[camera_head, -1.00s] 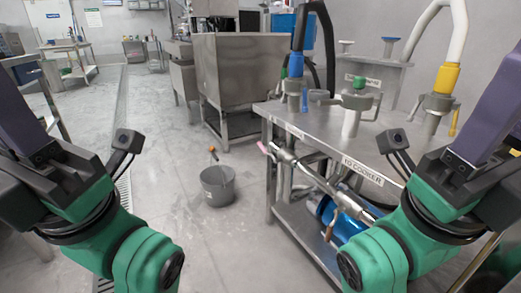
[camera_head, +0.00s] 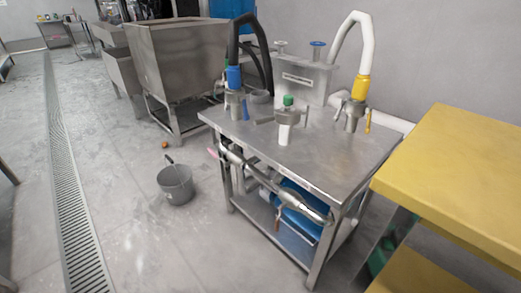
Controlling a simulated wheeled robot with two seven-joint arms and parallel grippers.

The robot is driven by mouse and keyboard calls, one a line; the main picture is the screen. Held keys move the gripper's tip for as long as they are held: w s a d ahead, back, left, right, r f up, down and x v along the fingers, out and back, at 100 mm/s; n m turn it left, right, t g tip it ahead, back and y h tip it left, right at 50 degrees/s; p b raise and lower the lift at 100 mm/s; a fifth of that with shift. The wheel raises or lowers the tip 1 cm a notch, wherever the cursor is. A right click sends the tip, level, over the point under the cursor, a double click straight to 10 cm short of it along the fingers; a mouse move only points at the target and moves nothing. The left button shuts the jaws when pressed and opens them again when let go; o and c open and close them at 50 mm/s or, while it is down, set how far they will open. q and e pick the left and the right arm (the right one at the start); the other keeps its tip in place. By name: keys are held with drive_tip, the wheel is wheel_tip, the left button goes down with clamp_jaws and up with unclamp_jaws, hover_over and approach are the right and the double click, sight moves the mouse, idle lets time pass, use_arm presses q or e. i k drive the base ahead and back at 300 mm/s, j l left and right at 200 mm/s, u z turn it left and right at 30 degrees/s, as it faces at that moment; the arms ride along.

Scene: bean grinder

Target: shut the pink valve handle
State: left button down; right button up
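The pink valve handle (camera_head: 213,153) is small and sticks out to the left of the metal pipe (camera_head: 262,178). The pipe runs along the front side of the steel table (camera_head: 340,150), just below its top. I cannot tell the valve's exact position at this size. Neither of my grippers is in view, and nothing blocks the handle from the camera.
A yellow table (camera_head: 460,160) is close on the right. A floor drain grate (camera_head: 72,215) runs along the left. The floor in front of the steel table is clear.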

sight(212, 152)
drive_tip(key=i+j+z, duration=0.1)
drive_tip(key=z, duration=0.35)
drive_tip(key=j+z, duration=0.4)
drive_tip(key=i+j+z, duration=0.1)
drive_tip(key=z, duration=0.35)
drive_tip(key=j+z, duration=0.6)
drive_tip(key=z, duration=0.25)
drive_tip(key=k, duration=0.05)
